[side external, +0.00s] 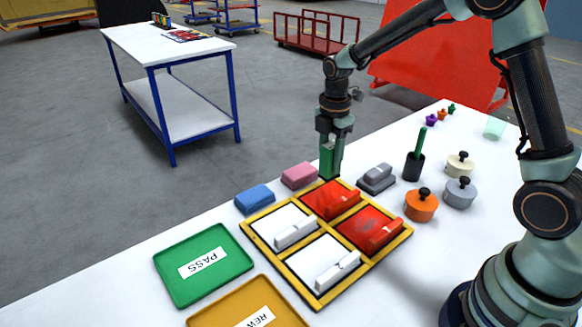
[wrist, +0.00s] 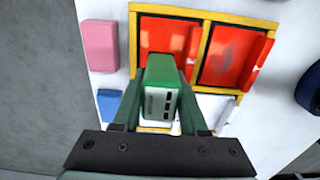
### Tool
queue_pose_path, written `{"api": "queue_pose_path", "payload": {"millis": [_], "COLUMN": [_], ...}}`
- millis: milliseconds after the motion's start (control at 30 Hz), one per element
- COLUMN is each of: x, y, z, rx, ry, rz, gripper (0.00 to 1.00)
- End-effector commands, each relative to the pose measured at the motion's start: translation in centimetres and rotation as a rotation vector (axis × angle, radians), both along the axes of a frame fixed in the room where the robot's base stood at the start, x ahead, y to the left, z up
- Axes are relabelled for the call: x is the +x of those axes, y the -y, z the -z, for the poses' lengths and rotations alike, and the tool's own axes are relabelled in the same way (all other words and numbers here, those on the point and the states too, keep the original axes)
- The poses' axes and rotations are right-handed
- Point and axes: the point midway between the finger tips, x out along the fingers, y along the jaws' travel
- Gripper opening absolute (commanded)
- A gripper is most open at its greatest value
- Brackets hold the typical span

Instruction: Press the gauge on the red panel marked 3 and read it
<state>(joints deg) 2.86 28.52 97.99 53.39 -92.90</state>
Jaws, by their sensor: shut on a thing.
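My gripper (side external: 333,150) is shut on a green gauge (side external: 328,160), which it holds upright at the far edge of the back red panel (side external: 326,199). I cannot tell whether the gauge touches the panel. In the wrist view the gauge (wrist: 161,98), with a white face and black marks, sits between my fingers (wrist: 160,85) and overlaps one red panel (wrist: 160,36). A second red panel (side external: 366,228) lies nearer, with a dull smudge on it in the wrist view (wrist: 232,55). No number 3 is readable on either panel.
Two white panels (side external: 277,225) share the yellow frame (side external: 290,277). A black holder with a green stick (side external: 414,166) and knobbed weights (side external: 421,206) are right. A green PASS tray (side external: 204,265) is left.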

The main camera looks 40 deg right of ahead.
Motion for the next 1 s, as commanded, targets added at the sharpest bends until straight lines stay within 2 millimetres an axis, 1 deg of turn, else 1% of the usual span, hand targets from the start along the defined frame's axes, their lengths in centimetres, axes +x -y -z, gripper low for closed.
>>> {"api": "queue_pose_path", "payload": {"millis": [300, 500, 700, 1000], "x": [-0.1, 0.0, 0.0, 0.0], "y": [0.0, 0.0, 0.0, 0.0], "z": [3.2, 4.7, 5.3, 5.4], "rx": [0.000, 0.000, 0.000, 0.000], "ry": [-0.004, -0.002, -0.002, -0.001], "rz": [0.000, 0.000, 0.000, 0.000], "gripper": [0.00, 0.00, 0.00, 0.00]}}
